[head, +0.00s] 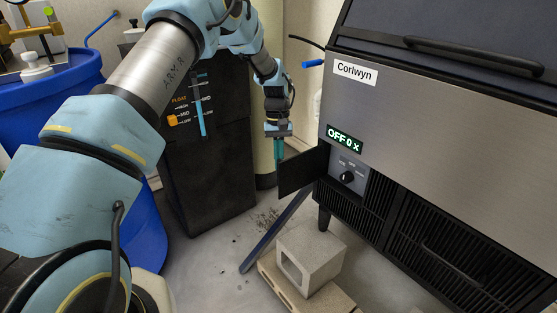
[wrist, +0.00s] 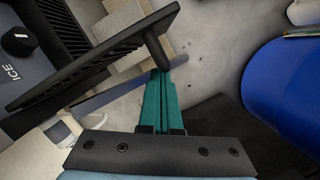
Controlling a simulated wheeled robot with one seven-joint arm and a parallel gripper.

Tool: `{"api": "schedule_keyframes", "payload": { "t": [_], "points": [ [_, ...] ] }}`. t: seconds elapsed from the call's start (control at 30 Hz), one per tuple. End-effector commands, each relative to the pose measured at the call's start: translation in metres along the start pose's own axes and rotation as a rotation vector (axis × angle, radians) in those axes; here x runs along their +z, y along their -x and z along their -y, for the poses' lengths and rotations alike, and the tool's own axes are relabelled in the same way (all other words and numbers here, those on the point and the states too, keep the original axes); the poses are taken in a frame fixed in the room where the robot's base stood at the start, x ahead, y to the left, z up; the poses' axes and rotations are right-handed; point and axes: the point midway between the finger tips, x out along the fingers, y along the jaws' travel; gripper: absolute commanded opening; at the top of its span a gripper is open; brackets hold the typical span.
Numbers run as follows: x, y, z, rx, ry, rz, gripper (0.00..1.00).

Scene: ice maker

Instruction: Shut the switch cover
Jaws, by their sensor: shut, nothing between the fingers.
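The switch cover (head: 302,171) is a dark flat panel. It stands open, swung out to the left from the front of the ice maker (head: 430,125). The control panel with its black knob (head: 347,177) is exposed. My gripper (head: 280,152) points down, its teal fingers shut and empty, at the cover's outer left edge. In the wrist view the cover (wrist: 95,62) slants across the upper left, and the shut fingertips (wrist: 159,78) are close to a dark rounded piece at its end. I cannot tell whether they touch. The knob (wrist: 18,41) shows beyond the cover.
A dark bar (head: 272,232) slopes down to the floor. A black cabinet (head: 205,150) and a blue barrel (head: 60,100) stand to the left. The display reads OFF.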

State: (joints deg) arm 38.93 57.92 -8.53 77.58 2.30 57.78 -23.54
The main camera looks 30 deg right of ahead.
Motion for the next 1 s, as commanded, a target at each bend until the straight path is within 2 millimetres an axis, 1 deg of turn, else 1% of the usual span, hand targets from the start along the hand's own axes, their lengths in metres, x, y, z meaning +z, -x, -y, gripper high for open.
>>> {"api": "schedule_keyframes", "payload": {
  "t": [0.33, 0.47, 0.67, 1.0],
  "points": [
    [0.009, -0.001, -0.002, 0.013, 0.06, 0.0, 0.0],
    [0.015, -0.002, -0.004, 0.023, 0.103, 0.001, 0.0],
    [0.033, -0.005, -0.01, 0.054, 0.229, 0.002, 0.0],
    [0.071, -0.014, -0.035, 0.131, 0.541, 0.001, 0.0]
  ]
}}
